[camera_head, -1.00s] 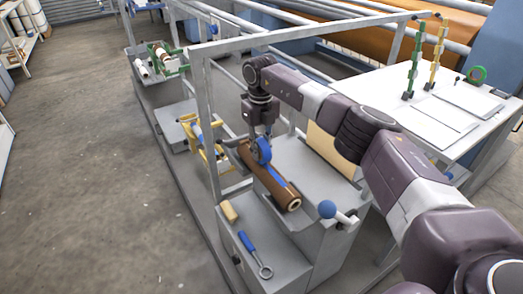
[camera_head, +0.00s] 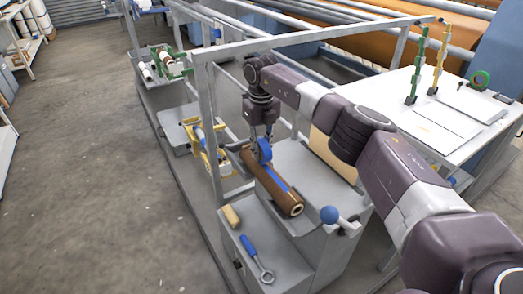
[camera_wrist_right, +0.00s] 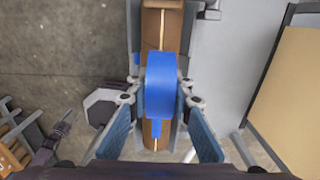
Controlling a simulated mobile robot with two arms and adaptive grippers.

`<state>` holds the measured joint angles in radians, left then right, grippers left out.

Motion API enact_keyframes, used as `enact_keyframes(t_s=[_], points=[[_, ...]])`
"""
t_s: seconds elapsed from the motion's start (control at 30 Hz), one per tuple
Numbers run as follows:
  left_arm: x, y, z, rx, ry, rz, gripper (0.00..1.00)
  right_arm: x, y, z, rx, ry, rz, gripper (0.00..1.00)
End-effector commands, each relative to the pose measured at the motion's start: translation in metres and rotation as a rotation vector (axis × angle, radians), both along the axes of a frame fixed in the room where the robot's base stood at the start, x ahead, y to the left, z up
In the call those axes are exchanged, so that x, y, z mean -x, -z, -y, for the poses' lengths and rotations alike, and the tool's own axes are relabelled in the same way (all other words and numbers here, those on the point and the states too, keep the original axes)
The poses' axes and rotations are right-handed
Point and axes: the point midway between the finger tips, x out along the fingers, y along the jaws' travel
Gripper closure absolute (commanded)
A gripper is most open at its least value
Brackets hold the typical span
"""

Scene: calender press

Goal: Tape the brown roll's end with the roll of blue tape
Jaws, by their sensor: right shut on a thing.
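The brown roll (camera_head: 291,205) lies along the grey bench, its near end facing me. A blue strip (camera_head: 278,185) runs along its top from the tape roll toward that near end. The roll of blue tape (camera_head: 264,151) stands on edge over the roll's far part. My right gripper (camera_head: 264,147) points down and is shut on the blue tape. In the right wrist view the tape (camera_wrist_right: 161,85) sits between the fingers (camera_wrist_right: 161,104) and hides part of the brown roll (camera_wrist_right: 162,28), which shows a pale line lengthwise. Contact with the roll is unclear. My left gripper is not visible.
A blue-knobbed lever (camera_head: 330,214) stands beside the roll's near end. A tan block (camera_head: 231,215) and blue-handled tool (camera_head: 250,246) lie on the lower shelf. A grey frame post (camera_head: 208,130) rises left of my arm. A white table (camera_head: 425,140) is at right.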

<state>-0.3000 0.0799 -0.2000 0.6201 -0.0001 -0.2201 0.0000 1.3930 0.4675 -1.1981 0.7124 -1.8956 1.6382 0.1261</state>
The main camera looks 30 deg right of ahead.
Motion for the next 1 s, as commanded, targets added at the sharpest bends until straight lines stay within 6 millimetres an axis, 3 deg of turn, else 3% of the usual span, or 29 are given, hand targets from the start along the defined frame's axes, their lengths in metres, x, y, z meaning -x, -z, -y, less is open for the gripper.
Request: enact_keyframes(t_s=[0.53, 1.0], points=[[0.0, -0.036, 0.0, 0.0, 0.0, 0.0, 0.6, 0.0, -0.049, 0.0, 0.0, 0.0, 0.002, 1.0], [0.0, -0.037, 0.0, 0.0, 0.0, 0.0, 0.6, 0.0, -0.05, 0.0, 0.0, 0.0, 0.001, 1.0]])
